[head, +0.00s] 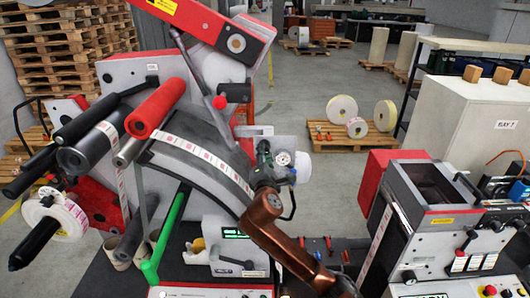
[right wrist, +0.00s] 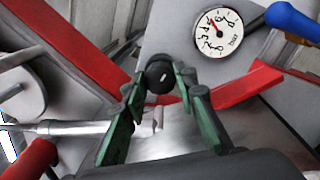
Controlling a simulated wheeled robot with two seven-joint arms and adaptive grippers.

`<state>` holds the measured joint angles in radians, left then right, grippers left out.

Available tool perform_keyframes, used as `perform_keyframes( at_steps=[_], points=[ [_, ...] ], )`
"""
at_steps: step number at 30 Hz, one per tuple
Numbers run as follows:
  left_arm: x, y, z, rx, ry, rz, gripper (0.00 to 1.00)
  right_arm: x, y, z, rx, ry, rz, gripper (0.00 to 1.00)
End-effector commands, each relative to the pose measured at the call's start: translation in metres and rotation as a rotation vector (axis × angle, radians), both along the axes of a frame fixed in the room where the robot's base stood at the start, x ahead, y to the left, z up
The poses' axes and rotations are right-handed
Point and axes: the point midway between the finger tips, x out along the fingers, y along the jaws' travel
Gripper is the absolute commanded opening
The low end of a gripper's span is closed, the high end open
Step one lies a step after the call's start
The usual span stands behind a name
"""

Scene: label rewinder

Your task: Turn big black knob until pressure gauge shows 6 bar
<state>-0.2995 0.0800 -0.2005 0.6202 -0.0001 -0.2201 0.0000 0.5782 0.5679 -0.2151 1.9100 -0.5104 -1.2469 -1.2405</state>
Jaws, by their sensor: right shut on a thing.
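The big black knob (right wrist: 160,76) is in the middle of the right wrist view, between the green-padded fingertips of my right gripper (right wrist: 158,88). The gripper is shut on the knob, with a finger on each side. In the head view my right gripper (head: 264,158) reaches the grey machine from below, and the knob is hidden there. The white round pressure gauge (right wrist: 218,32) sits beyond the knob, up and to the right. Its red needle points up-left in the picture; the exact reading is too small to tell. The gauge (head: 284,158) also shows right beside the gripper in the head view. My left gripper is out of view.
The label rewinder (head: 130,75) has black, red and green rollers projecting left of my gripper. A blue-ended part (right wrist: 292,20) is close to the gauge. A second machine (head: 435,225) stands at the right. A pallet with label rolls (head: 343,135) lies behind, on open floor.

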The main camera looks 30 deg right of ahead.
Motion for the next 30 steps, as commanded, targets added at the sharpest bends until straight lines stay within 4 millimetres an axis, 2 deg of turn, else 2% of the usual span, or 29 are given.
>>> perform_keyframes(
  at_steps=[12,30],
  points=[
    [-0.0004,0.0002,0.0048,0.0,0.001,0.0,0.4,0.0002,-0.0001,-0.0015,0.208,-0.125,-0.001,0.02],
    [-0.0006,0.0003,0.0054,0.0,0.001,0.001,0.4,0.0,-0.0005,-0.0018,0.255,-0.154,-0.003,0.02]
  ],
)
